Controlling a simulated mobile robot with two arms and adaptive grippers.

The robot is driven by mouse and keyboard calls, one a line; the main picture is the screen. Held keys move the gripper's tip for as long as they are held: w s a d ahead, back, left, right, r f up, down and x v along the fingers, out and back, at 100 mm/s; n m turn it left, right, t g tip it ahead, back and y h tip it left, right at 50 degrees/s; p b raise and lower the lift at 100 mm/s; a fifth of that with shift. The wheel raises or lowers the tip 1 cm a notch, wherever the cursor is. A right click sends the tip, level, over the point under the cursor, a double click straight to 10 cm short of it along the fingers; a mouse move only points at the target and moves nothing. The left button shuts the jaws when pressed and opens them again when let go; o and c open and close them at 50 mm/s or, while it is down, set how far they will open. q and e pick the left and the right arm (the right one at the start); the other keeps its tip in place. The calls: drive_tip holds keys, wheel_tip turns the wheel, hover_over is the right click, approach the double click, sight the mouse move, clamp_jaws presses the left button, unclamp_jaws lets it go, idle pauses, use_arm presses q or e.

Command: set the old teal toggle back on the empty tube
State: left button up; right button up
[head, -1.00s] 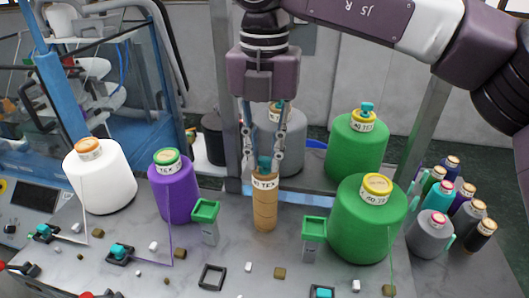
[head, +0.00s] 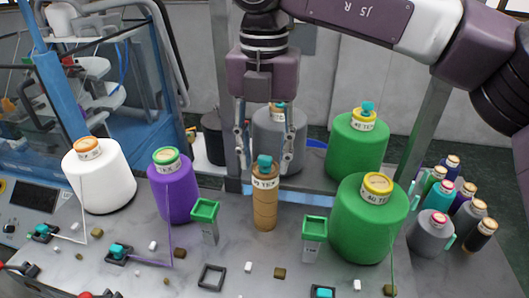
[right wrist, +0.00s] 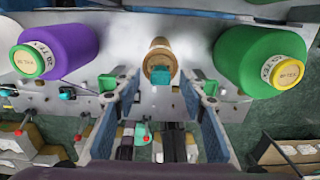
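The teal toggle (head: 264,162) sits on top of the brown cardboard tube (head: 265,208), which stands upright on the grey table and bears a TEX label. The toggle also shows in the right wrist view (right wrist: 160,75), on the end of the tube (right wrist: 159,55). My right gripper (head: 264,165) is open, its fingers on either side of the toggle and apart from it. In the right wrist view the open fingers (right wrist: 158,88) frame the toggle with a gap on each side. My left gripper is not in view.
Green cones (head: 367,222) stand to the right, a purple cone (head: 173,190) and a white cone (head: 98,178) to the left. A grey cone (head: 280,140) is behind the tube. Green-topped posts (head: 205,210) (head: 314,228) flank the tube. Small blocks lie in front.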

drive_tip(key=shift+r, duration=0.1)
wheel_tip(320, 180, up, 12)
idle(0.5)
